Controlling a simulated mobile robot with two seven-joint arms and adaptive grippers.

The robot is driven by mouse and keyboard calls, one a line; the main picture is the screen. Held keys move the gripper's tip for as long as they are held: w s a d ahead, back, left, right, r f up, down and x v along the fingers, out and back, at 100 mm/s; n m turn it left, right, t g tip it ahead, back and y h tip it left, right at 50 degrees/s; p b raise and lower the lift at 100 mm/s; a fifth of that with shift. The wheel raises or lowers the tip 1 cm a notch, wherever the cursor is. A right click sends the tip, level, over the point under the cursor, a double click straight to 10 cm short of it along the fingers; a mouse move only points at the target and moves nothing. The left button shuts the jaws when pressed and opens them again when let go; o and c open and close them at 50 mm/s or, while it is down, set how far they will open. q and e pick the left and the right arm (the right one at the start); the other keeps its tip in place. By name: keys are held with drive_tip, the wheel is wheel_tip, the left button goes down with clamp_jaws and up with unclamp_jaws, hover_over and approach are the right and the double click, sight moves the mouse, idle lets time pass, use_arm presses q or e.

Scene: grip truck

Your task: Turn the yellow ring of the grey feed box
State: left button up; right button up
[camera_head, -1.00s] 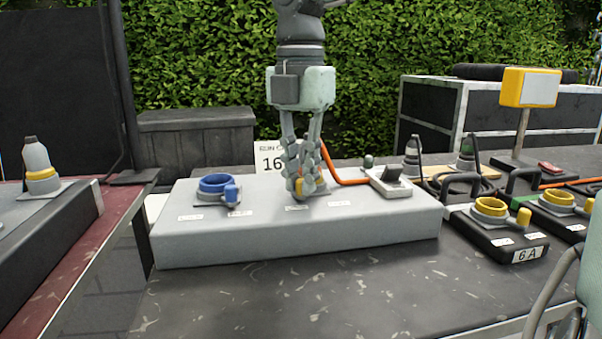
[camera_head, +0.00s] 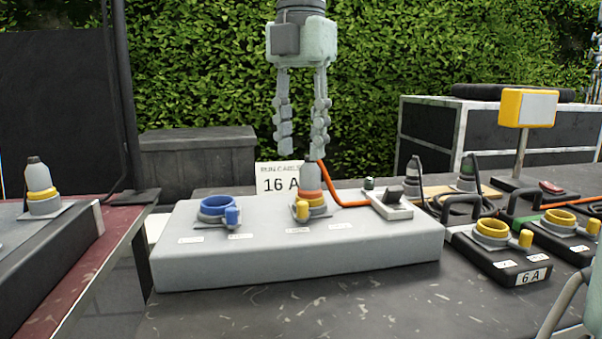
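The grey feed box (camera_head: 370,248) lies on the dark table in the middle of the view. A blue ring (camera_head: 217,206) with a blue tab sits empty to the left on the same box. My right gripper (camera_head: 301,153) hangs above the plug, open and empty, fingers pointing down. Its fingertips are near the plug's top. My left gripper is not in view.
An orange cable (camera_head: 343,201) and a lever switch (camera_head: 391,200) lie right of the plug. A "16 A" card (camera_head: 280,183) stands behind. Black "6 A" boxes (camera_head: 500,258) with yellow rings stand right. The table front is clear.

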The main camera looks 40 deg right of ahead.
drive_tip(key=shift+r, duration=1.6)
